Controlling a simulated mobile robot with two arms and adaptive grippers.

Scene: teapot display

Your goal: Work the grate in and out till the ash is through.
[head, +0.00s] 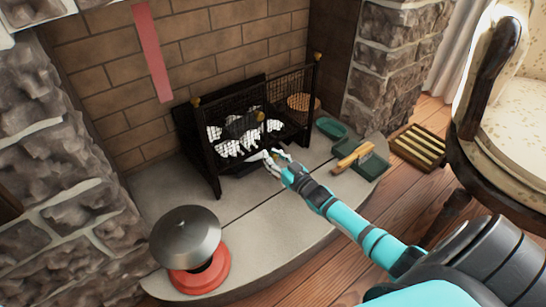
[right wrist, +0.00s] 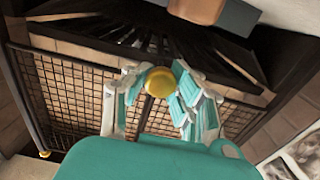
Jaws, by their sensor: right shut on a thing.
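The black grate (head: 212,170) stands in the brick fireplace, with a mesh front and brass knobs on its uprights. White lumps, perhaps ash (head: 236,146), and dark lumps lie inside it. My right gripper (head: 272,160) is low at the front of the grate. In the right wrist view its fingers are shut around a round brass knob (right wrist: 160,82), with dark bars and mesh (right wrist: 75,95) beyond. The space under the grate is mostly hidden. My left gripper is not in view.
A grey dome on a red base (head: 200,276) stands at the hearth's front left. A green dish (head: 331,127), a green pan with a wooden-handled brush (head: 354,156) and a slatted tray (head: 420,147) lie to the right, near an armchair (head: 508,120). The front middle hearth is clear.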

